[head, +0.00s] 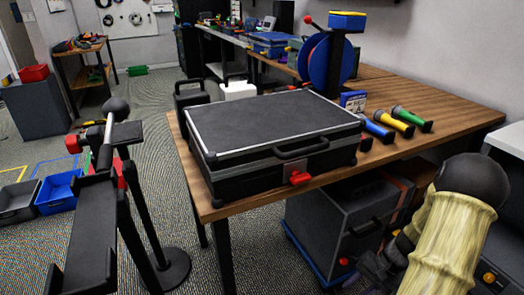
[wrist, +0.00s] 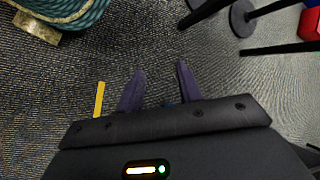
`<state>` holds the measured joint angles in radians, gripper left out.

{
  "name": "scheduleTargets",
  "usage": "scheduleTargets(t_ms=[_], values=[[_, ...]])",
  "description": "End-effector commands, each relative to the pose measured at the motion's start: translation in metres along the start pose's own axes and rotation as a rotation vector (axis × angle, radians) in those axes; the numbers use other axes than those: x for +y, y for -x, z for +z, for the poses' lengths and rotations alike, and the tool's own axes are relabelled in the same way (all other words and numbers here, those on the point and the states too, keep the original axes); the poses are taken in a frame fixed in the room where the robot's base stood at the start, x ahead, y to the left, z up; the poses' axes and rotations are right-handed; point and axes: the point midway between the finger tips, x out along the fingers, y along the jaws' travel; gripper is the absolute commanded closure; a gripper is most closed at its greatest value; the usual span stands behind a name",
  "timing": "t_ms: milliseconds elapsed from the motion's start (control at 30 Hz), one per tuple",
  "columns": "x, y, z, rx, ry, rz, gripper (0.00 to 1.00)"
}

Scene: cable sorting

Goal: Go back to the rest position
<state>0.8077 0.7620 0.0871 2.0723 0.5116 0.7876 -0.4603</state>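My gripper (wrist: 160,68) shows in the wrist view with its two dark purple fingers apart and nothing between them. Carpet shows beyond the fingertips. In the head view, my arm is at the lower right, in front of the table's right side and below its top. The gripper is small and dark there, partly hidden behind the arm's pale yellow sleeve. A closed black case (head: 275,125) with a red latch lies on the wooden table (head: 440,95), apart from my gripper.
A black stand (head: 170,268) is at front left; blue (head: 57,192) and grey bins are on the floor. A teal ribbed thing (wrist: 68,12) is near my gripper.

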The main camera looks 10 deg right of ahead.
Motion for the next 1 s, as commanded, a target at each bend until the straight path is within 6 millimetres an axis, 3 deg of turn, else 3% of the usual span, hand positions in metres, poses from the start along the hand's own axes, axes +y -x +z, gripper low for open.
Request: scheduleTargets(t_ms=[100, 500, 1000], values=[[-0.034, 0.010, 0.025, 0.036, 0.109, 0.137, 0.64], [-0.118, 0.032, 0.110, 0.247, 0.483, 0.426, 0.64], [-0.162, 0.044, 0.180, 0.436, 0.778, 0.467, 0.64]])
